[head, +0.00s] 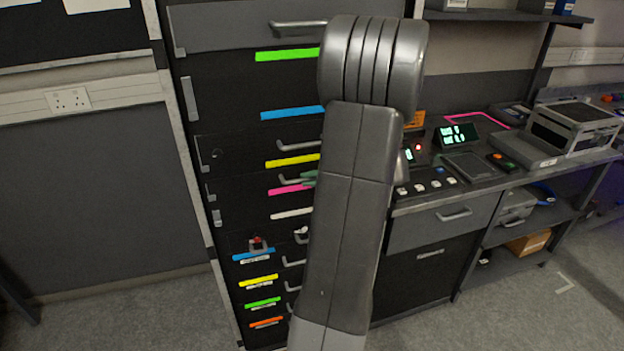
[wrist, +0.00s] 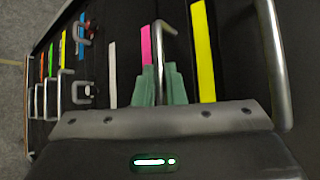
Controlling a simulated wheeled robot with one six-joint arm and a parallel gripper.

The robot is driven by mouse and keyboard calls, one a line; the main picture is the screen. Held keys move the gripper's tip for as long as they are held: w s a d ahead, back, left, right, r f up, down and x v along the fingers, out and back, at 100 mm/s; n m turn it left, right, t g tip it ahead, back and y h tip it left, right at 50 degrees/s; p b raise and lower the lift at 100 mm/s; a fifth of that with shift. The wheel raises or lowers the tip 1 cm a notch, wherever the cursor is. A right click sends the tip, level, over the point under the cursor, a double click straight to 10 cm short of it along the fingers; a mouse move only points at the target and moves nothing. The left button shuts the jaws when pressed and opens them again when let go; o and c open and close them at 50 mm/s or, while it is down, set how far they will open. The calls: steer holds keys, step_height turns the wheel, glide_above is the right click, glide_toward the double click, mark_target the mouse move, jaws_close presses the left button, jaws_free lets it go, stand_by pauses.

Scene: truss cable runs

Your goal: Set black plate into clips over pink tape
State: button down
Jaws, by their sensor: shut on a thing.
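My gripper (wrist: 162,86) has green fingers closed on a grey bar handle (wrist: 166,35) in the wrist view. The handle seems to belong to the black plate (wrist: 130,30), which blends with the dark rack front, so its edges and seating cannot be told. The pink tape (wrist: 146,44) lies beside the handle. In the head view the pink tape (head: 288,188) runs just below the fingertips (head: 309,178), partly behind my arm. Small metal clips (head: 211,192) show on the rack's left edge at about this height; any right-side clips are hidden by my arm.
Yellow tape (head: 292,160) and its handle lie above, white tape (head: 292,213) below. Lower drawers carry handles and coloured strips (head: 258,281). A red-topped part (head: 257,241) juts out lower left. A console desk (head: 460,180) stands to the right; floor at left is clear.

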steer(key=shift+w+f+b, duration=0.1)
steer(key=shift+f+b, duration=0.45)
steer(key=shift+b, duration=0.3)
stand_by(1.6)
steer(key=c, duration=1.4)
jaws_free()
steer(key=s+d+r, duration=0.2)
steer(key=s+d, duration=0.4)
steer(key=s+d+r+b, duration=0.1)
steer(key=s+d+r, duration=0.2)
steer(key=s+d, duration=0.3)
steer(key=shift+d+r+b, duration=0.3)
steer(key=shift+d, duration=0.4)
steer(key=w+a, duration=0.2)
steer(key=w, duration=0.4)
steer(key=shift+w, duration=0.15)
